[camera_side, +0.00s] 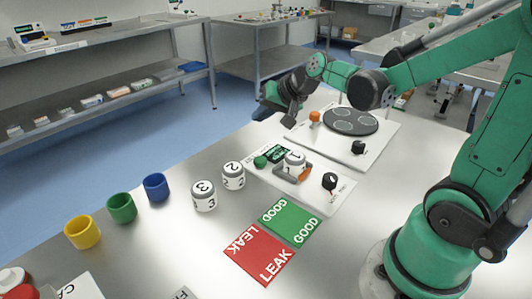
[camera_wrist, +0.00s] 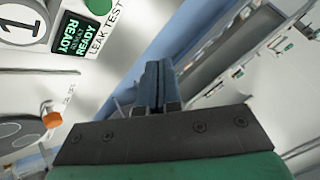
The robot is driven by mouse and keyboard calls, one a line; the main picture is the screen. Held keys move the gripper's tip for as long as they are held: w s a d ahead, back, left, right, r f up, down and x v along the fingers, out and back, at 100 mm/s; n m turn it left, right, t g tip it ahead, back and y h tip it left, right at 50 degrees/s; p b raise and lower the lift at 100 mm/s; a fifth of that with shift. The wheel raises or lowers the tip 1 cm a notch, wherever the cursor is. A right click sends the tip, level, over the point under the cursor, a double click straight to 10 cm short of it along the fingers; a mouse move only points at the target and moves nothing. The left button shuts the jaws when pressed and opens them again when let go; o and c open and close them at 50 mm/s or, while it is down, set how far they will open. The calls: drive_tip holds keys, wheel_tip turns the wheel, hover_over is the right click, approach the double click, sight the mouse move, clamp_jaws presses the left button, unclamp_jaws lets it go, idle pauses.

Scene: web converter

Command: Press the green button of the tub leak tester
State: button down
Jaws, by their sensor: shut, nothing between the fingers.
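The tub leak tester (camera_side: 334,202) is a white plate on the steel table in the side view. Its green button (camera_side: 260,161) is at the left end, beside a small dark screen (camera_side: 277,153). In the wrist view the green button (camera_wrist: 98,5) is cut by the top edge, and the screen (camera_wrist: 76,37) reads READY. A white tub marked 1 (camera_side: 294,161) sits on the tester; part of it shows in the wrist view (camera_wrist: 20,22). My gripper (camera_side: 263,113) is shut and empty, above and behind the button, apart from it; its fingers show in the wrist view (camera_wrist: 155,70).
A plate with a dark round disc (camera_side: 350,122) and an orange knob (camera_side: 314,116) stands behind the tester. Tubs 2 (camera_side: 233,176) and 3 (camera_side: 204,196) stand left. Green GOOD (camera_side: 290,221) and red LEAK (camera_side: 258,254) mats lie in front. Coloured cups (camera_side: 121,208) are further left.

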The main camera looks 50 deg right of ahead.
sight(263, 161)
drive_tip(key=shift+w+d+f, duration=0.1)
drive_tip(key=shift+w+d, duration=0.1)
drive_tip(key=shift+d, duration=0.1)
drive_tip(key=shift+f, duration=0.1)
drive_tip(key=shift+f, duration=4.35)
drive_tip(key=shift+f, duration=0.15)
drive_tip(key=shift+f, duration=0.25)
drive_tip(key=shift+r, duration=0.15)
drive_tip(key=shift+r, duration=0.3)
